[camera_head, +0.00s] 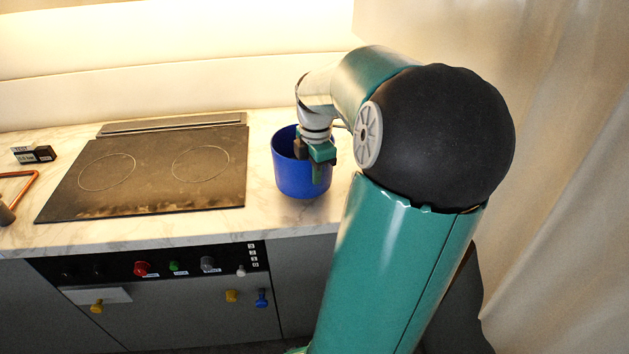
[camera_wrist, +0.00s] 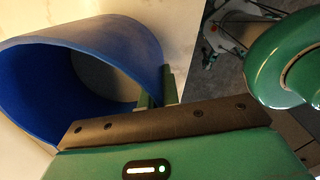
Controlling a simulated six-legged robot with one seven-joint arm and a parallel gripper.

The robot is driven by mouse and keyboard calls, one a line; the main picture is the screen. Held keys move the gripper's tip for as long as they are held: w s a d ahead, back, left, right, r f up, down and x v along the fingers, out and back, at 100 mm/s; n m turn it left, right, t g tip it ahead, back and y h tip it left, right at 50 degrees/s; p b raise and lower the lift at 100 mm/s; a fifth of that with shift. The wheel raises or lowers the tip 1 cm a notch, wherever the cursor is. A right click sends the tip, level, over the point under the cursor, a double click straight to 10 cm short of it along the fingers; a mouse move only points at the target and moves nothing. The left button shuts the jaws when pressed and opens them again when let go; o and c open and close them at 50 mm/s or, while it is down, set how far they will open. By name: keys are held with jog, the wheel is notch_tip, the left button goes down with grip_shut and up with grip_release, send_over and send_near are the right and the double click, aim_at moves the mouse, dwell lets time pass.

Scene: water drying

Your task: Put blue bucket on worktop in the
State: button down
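The blue bucket (camera_head: 290,178) is upright on the pale marbled worktop (camera_head: 270,222), right of the hob. My gripper (camera_head: 318,165) is at the bucket's right front rim and points down. In the wrist view, the bucket's open mouth (camera_wrist: 65,62) fills the upper left. My two fingertips (camera_wrist: 158,92) are close together there, one inside the bucket and one outside, with the wall between them. My gripper looks shut on this wall. The exact contact and the bucket's base on the far side are hidden.
A black hob (camera_head: 150,175) lies left of the bucket. A small dark box (camera_head: 34,154) and a copper-coloured handle (camera_head: 20,185) are at the far left. Knobs (camera_head: 142,268) line the cabinet front. A curtain (camera_head: 570,150) hangs at the right.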

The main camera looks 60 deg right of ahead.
aim_at(315, 195)
jog(key=shift+f, duration=1.5)
jog(key=shift+f, duration=0.15)
jog(key=c, duration=1.6)
grip_release()
jog(key=shift+c, duration=0.2)
notch_tip(315, 195, up, 12)
jog(key=shift+s+r, duration=0.15)
jog(key=shift+r, duration=0.05)
